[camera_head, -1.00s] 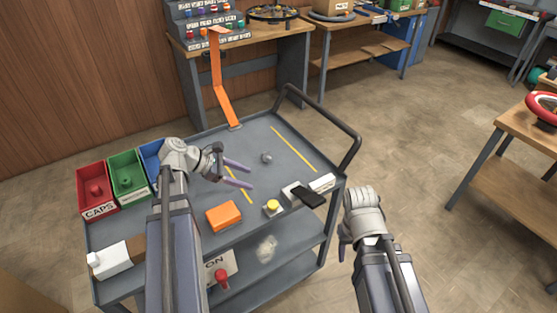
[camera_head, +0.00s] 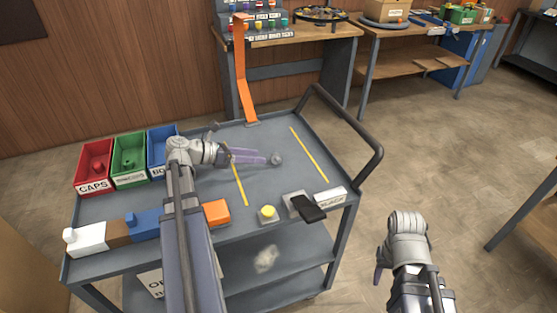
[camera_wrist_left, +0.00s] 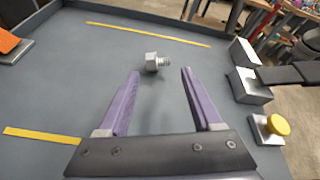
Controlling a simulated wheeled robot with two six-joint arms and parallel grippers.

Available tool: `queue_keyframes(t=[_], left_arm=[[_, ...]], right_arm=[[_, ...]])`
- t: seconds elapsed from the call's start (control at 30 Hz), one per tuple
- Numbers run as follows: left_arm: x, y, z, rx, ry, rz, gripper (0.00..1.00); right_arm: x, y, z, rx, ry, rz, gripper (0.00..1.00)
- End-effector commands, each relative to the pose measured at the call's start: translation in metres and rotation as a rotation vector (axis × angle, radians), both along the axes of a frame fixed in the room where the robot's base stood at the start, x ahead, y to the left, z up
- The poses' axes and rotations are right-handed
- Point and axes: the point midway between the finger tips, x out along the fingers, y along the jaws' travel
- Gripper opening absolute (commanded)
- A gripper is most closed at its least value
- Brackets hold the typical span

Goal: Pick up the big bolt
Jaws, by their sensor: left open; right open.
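The big bolt (camera_head: 276,159), grey metal, lies on its side on the cart top between two yellow lines. In the left wrist view, the bolt (camera_wrist_left: 156,62) has its head to the left and its threaded shank to the right. My left gripper (camera_head: 266,158) is open and empty, its purple fingers pointing at the bolt. In the left wrist view, the bolt lies just beyond the gap between the fingertips (camera_wrist_left: 160,73), nearer the left one. My right gripper (camera_head: 380,278) is open and empty, off the cart's right side; its fingers are mostly hidden.
Red (camera_head: 94,168), green (camera_head: 130,160) and blue (camera_head: 160,143) bins stand at the cart's left. An orange block (camera_head: 217,212), a yellow button (camera_head: 267,212) and a black-topped device (camera_head: 308,208) line the front. An orange strip (camera_head: 244,80) rises at the back edge.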

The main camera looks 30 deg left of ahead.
Motion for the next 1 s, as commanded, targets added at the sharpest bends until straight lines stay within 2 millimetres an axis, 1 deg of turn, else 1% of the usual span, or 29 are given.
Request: queue_keyframes(t=[0.03,0.1,0.27,0.37,0.6,0.7,0.93,1.0], left_arm=[[0.004,-0.005,-0.005,0.0,0.0,-0.003,0.66],[0.009,-0.008,-0.007,0.001,0.0,-0.002,0.66],[0.012,-0.01,-0.007,0.001,0.0,-0.002,0.66],[0.016,-0.014,-0.01,0.0,0.0,-0.002,0.66],[0.04,-0.032,-0.025,0.002,0.0,-0.004,0.66],[0.047,-0.038,-0.028,0.001,0.0,-0.003,0.66],[0.048,-0.04,-0.027,0.001,0.0,-0.001,0.66],[0.048,-0.04,-0.027,0.001,0.0,-0.001,0.58]], right_arm=[[0.0,0.0,-0.005,0.0,0.0,0.0,0.5],[0.0,0.0,-0.007,0.0,0.0,0.0,0.5],[0.0,0.0,-0.007,0.0,0.0,0.0,0.5],[0.0,0.0,-0.01,0.0,0.0,0.0,0.5],[0.0,0.0,-0.025,0.0,0.0,0.0,0.5],[0.0,0.0,-0.028,0.0,0.0,0.0,0.5],[0.0,0.0,-0.027,0.0,0.0,0.0,0.5],[0.0,0.0,-0.027,0.0,0.0,0.0,0.5]])
